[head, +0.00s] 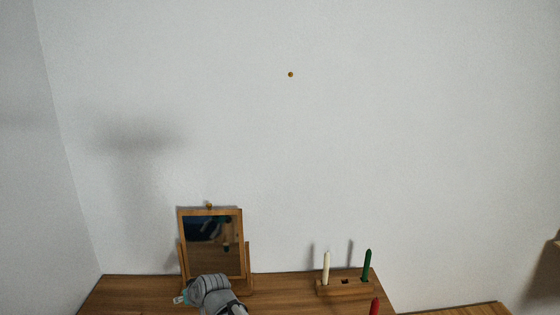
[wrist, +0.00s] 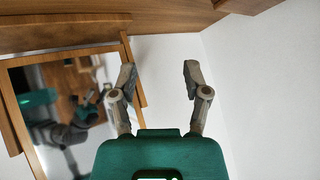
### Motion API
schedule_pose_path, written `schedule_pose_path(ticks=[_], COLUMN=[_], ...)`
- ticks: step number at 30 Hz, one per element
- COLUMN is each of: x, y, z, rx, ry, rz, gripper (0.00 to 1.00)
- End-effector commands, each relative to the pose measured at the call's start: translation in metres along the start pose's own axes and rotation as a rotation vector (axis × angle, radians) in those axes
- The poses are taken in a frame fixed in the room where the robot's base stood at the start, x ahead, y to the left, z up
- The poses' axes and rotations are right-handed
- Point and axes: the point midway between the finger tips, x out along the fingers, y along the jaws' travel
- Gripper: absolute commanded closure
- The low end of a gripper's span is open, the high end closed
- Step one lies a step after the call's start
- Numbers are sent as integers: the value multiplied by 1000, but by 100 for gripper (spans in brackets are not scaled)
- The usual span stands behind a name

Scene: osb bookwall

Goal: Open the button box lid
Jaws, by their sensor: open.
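I cannot make out a button box or its lid in either view. My gripper (wrist: 158,76) is open in the wrist view, with two grey fingers apart and nothing between them. A white wall shows behind the gap. In the head view my grey arm is at the bottom, in front of the mirror's lower edge, and its fingers are not clear there.
A wood-framed mirror (head: 212,245) stands on a brown wooden top (head: 280,285); it also shows left of my fingers in the wrist view (wrist: 70,95). A wooden holder (head: 345,287) has a white candle (head: 326,268) and a green candle (head: 367,265). A red candle tip (head: 374,306) is nearer.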

Motion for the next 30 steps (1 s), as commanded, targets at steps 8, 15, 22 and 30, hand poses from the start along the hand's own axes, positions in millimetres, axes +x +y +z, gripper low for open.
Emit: schedule_pose_path(ticks=[8, 15, 22, 30], x=[-50, -100, -155, -223], y=[99, 170, 226, 273], z=[41, 83, 129, 186], rx=[86, 179, 286, 431], ry=[-146, -276, -402, -549], rz=[132, 239, 334, 434], gripper=[39, 39, 39, 39])
